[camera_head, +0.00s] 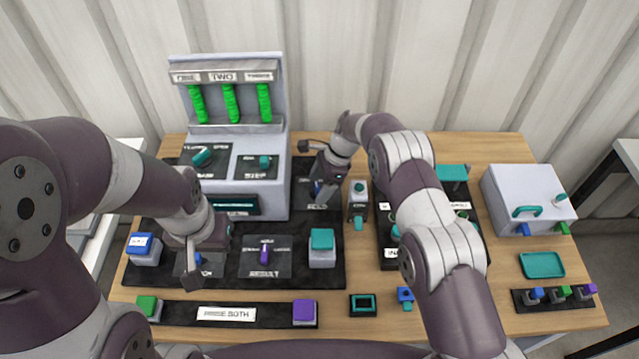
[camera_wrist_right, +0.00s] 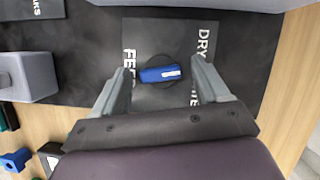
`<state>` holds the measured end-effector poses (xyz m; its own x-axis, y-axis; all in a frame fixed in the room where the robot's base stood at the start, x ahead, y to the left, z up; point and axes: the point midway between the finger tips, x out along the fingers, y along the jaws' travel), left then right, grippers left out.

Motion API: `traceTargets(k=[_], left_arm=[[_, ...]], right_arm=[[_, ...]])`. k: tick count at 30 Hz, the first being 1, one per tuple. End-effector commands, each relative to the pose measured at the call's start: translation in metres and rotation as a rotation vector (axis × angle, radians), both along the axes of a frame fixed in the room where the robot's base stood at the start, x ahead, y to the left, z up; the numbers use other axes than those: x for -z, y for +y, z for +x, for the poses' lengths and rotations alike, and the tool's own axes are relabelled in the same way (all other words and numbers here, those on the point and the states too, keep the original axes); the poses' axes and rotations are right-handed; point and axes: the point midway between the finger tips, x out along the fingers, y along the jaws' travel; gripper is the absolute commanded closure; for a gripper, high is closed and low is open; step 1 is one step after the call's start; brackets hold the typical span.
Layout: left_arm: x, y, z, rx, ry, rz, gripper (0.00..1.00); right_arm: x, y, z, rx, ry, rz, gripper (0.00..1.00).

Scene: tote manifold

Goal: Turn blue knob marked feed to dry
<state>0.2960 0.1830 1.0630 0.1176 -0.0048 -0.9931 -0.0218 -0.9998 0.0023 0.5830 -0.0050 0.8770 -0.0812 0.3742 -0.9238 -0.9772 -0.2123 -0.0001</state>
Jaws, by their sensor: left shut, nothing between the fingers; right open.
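The blue knob (camera_wrist_right: 160,74) sits on a dark plate with white labels in the right wrist view. FEED (camera_wrist_right: 129,75) reads along the left and DRY (camera_wrist_right: 204,42) at the upper right; another word is partly hidden by a finger. The knob's white mark lies toward its right end. My right gripper (camera_wrist_right: 160,85) is open, one finger on each side of the knob, with visible gaps. In the head view my right gripper (camera_head: 322,180) covers most of this knob. My left gripper (camera_head: 194,255) is shut and empty, over the left front of the dark panel.
A grey machine (camera_head: 240,175) with green tubes stands behind the panel. A purple knob (camera_head: 264,252), a teal button (camera_head: 322,240) and a blue button (camera_head: 144,245) are near my left gripper. A white box (camera_head: 525,200) and teal tray (camera_head: 542,265) are at right.

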Motion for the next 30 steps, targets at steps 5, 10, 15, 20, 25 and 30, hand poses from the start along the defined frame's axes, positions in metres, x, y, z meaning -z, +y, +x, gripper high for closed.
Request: traceTargets(k=[5, 10, 15, 20, 25, 30], left_arm=[[-0.041, 0.000, 0.000, 0.000, 0.000, 0.000, 1.00], [-0.081, 0.000, 0.000, 0.000, -0.001, 0.000, 1.00], [-0.098, 0.000, 0.000, 0.000, 0.000, 0.000, 1.00], [-0.098, 0.000, 0.000, 0.000, 0.000, 0.000, 1.00], [-0.097, 0.000, 0.000, 0.000, 0.000, 0.000, 0.94], [-0.090, 0.000, 0.000, 0.000, 0.000, 0.000, 0.58]], right_arm=[[-0.040, -0.011, 0.003, 0.003, -0.001, 0.000, 0.26], [-0.064, -0.021, 0.004, 0.001, 0.000, 0.000, 0.26], [-0.072, -0.027, 0.006, 0.001, -0.001, 0.000, 0.26], [-0.069, -0.028, 0.006, 0.000, -0.001, 0.000, 0.26], [-0.069, -0.028, 0.006, 0.000, -0.001, 0.000, 0.26], [-0.094, -0.043, 0.002, -0.094, -0.061, -0.035, 0.26]])
